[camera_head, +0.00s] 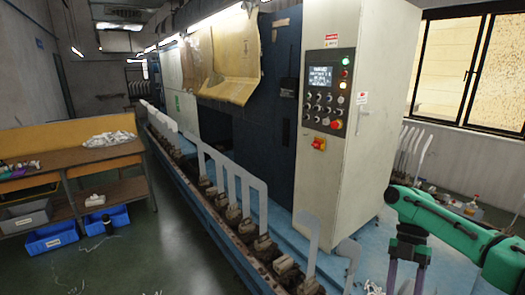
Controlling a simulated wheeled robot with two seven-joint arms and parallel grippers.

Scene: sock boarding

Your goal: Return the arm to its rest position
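My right arm, green, comes in from the right edge. Its dark gripper (406,279) points down at the bottom right, in front of the blue machine base. Its two fingers stand apart with a gap between them, and I see nothing held there; the lowest part is near the picture's bottom edge. My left gripper is not in view. Flat pale sock boards (248,199) stand upright in a row along the machine's front rail. One board (318,240) stands close left of the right gripper. A small white thing (374,287) lies at the bottom edge beside the gripper; I cannot tell what it is.
A tall cream control cabinet (345,170) with buttons stands behind the rail. More boards (409,146) and small items stand at the right by the window. A wooden shelf (95,170) with white socks (109,139) and blue bins (50,236) is at left.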

